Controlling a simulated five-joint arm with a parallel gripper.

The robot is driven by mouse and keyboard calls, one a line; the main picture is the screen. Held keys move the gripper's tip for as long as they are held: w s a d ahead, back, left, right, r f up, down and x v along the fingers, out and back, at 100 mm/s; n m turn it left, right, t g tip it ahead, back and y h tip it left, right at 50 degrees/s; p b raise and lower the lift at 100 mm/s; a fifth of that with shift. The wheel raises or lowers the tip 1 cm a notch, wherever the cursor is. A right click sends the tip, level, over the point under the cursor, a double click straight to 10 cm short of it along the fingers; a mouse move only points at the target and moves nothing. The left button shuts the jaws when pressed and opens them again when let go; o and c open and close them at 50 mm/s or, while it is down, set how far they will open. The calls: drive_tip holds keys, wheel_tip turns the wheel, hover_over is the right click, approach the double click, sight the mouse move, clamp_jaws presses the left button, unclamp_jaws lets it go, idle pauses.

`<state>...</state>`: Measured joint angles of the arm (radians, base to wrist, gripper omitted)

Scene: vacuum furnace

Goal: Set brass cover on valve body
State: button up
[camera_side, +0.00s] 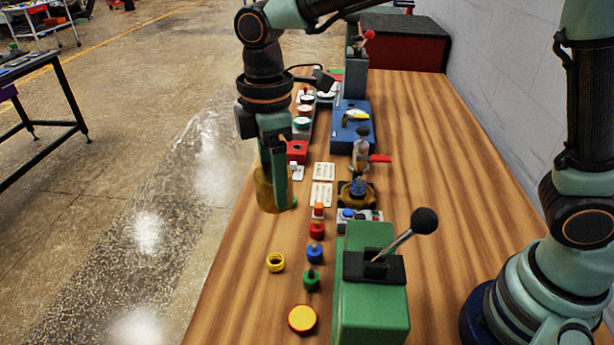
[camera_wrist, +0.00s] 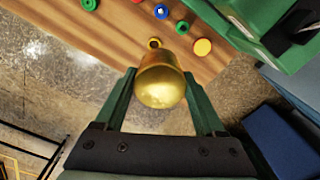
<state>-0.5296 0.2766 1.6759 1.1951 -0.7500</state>
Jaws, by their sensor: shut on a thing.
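The brass cover (camera_wrist: 162,84) is a shiny golden dome between the two green fingers of my gripper (camera_wrist: 159,76) in the wrist view. In the side view my gripper (camera_side: 275,195) points down and is shut on the brass cover (camera_side: 263,188), above the left edge of the bench; a finger hides part of it. A dark, squat fitting with a blue top (camera_side: 358,189) stands on the bench to the right, apart from the cover. It looks like the valve body, but I cannot be sure. A metal fitting with a red handle (camera_side: 362,153) stands just behind it.
A green lever box (camera_side: 370,297) with a black knob stands at the front of the wooden bench (camera_side: 460,160). Several coloured buttons, a yellow ring (camera_side: 276,262) and white cards (camera_side: 322,194) lie along the left. A blue box (camera_side: 351,128) stands behind.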

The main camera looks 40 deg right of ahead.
drive_tip(key=w+d+f+m, duration=0.1)
drive_tip(key=d+f+m, duration=0.1)
drive_tip(key=d, duration=0.6)
drive_tip(key=w+d+f+m, duration=0.1)
drive_tip(key=d+f+m, duration=0.1)
drive_tip(key=d, duration=0.6)
drive_tip(key=w+d+f+m, duration=0.2)
drive_tip(key=d+m, duration=0.1)
drive_tip(key=d, duration=0.5)
drive_tip(key=shift+d+f, duration=0.45)
drive_tip(key=shift+f, duration=1.05)
drive_tip(key=shift+f, duration=0.8)
drive_tip(key=shift+f, duration=0.3)
drive_tip(key=shift+f, duration=0.8)
drive_tip(key=shift+f, duration=0.35)
drive_tip(key=shift+f, duration=0.65)
